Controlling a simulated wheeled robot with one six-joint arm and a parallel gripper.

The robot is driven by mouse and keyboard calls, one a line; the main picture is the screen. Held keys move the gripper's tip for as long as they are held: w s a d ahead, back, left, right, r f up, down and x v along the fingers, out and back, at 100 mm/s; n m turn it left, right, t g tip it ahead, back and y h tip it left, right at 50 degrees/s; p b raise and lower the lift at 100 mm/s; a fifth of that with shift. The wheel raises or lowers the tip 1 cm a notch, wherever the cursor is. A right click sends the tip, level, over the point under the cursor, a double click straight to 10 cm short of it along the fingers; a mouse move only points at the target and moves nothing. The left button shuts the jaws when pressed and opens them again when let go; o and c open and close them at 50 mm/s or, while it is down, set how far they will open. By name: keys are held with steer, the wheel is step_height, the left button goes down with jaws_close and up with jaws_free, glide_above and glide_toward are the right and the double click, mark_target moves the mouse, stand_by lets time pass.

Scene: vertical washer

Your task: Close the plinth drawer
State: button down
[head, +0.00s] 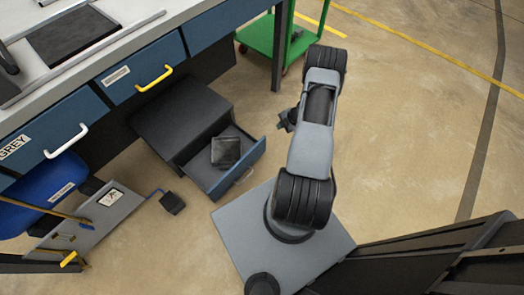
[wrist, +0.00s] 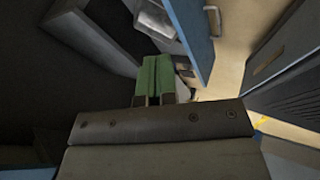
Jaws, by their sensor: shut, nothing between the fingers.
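The plinth drawer (head: 210,182) is pulled out of a dark low plinth (head: 175,105) on the floor beneath the bench. It has a blue front with a pale handle (head: 243,176), and a dark grey block (head: 226,152) lies inside. In the wrist view the blue drawer front (wrist: 190,35) is at upper right of my gripper, and the grey block (wrist: 160,20) shows at the top. My gripper's green fingers (wrist: 157,80) are shut and empty. In the head view my gripper (head: 287,121) is partly hidden by my arm, to the right of the drawer and above the floor.
The bench has blue drawers with a yellow handle (head: 154,78) and a white handle (head: 66,141). A green trolley (head: 272,38) stands behind. A blue bin (head: 45,185), a panel with a gauge (head: 110,198) and a black pedal (head: 172,203) are at left. Open floor lies right.

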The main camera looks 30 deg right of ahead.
steer(key=s+a+f+n+g+y+b, duration=0.1)
steer(key=s+a+f+n+y+b, duration=0.2)
steer(key=f, duration=0.5)
steer(key=m+b, duration=0.1)
glide_toward(257, 149)
step_height(257, 149, down, 3)
steer(key=s+a, duration=0.2)
steer(key=shift+w+a+h+b, duration=0.2)
steer(key=shift+w+a+b, duration=0.15)
steer(key=shift+w, duration=0.55)
steer(key=shift+w+a+h+b, duration=0.2)
steer(key=shift+w+a+b, duration=0.1)
steer(key=shift+w, duration=0.6)
